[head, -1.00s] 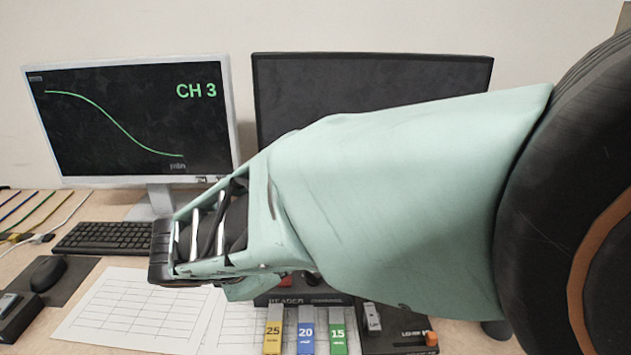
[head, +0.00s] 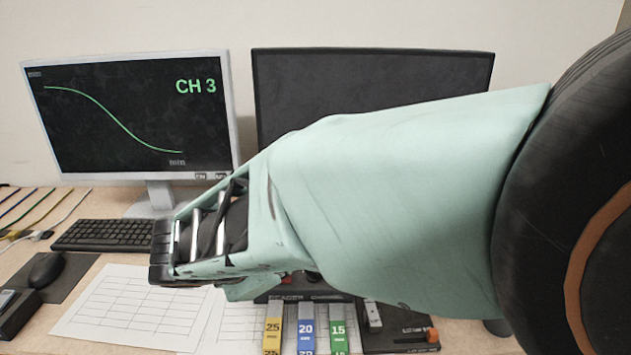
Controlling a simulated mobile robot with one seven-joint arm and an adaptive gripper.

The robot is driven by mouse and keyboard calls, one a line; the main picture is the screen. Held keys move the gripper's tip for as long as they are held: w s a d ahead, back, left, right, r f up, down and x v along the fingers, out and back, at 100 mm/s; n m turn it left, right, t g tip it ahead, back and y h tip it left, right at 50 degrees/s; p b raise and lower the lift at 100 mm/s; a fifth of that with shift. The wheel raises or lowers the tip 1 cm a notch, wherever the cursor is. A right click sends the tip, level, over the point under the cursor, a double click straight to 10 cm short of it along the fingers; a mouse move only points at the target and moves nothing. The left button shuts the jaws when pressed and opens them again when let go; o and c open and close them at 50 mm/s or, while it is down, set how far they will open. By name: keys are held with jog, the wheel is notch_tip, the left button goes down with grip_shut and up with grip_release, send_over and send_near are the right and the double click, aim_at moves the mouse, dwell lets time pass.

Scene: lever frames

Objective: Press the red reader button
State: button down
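The dark reader box (head: 292,298), lettered READER on its front, sits on the desk below the right monitor, mostly hidden by my mint-green arm. A small bit of red shows on its top just under the arm. It looks like part of the red button (head: 286,279), the rest hidden. My gripper (head: 163,252) is at the left end of the arm, to the left of the reader and above the desk. Its black finger parts show from the side, so I cannot tell whether it is open or shut. I see nothing held in it.
Yellow, blue and green levers (head: 306,330) stand in front of the reader, with a dark box with an orange part (head: 432,336) to their right. Paper sheets (head: 130,305), a keyboard (head: 105,235) and a mouse (head: 46,269) lie left. Two monitors (head: 130,115) stand behind.

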jog(key=shift+f+b, duration=0.3)
jog(key=shift+f, duration=0.05)
jog(key=shift+r, duration=0.1)
dwell(0.4)
jog(key=shift+r+p, duration=0.75)
notch_tip(320, 180, up, 5)
jog(key=p, duration=0.4)
dwell(0.4)
